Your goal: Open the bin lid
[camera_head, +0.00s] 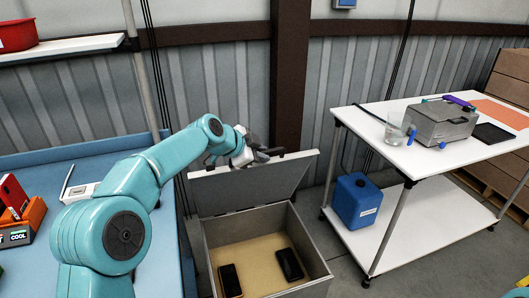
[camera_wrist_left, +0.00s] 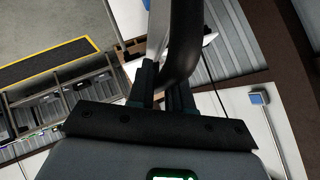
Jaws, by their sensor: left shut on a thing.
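The grey bin (camera_head: 222,229) stands on the floor between the blue bench and the white table. Its lid (camera_head: 245,190) is raised and leans back at a steep angle, so the inside shows. Two dark phone-like items, one on the left (camera_head: 230,280) and one on the right (camera_head: 289,264), lie on the tan bottom. My left gripper (camera_head: 262,153) is at the lid's top edge, shut on the dark lid handle. In the left wrist view the curved dark handle (camera_wrist_left: 184,45) runs between the fingers. My right gripper does not show.
A blue bench (camera_head: 88,150) is on the left with a red-orange item (camera_head: 30,218). A white table (camera_head: 445,150) on the right holds a grey case (camera_head: 440,125) and a glass (camera_head: 394,131). A blue canister (camera_head: 357,200) stands on its lower shelf. A brown post (camera_head: 290,75) rises behind the lid.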

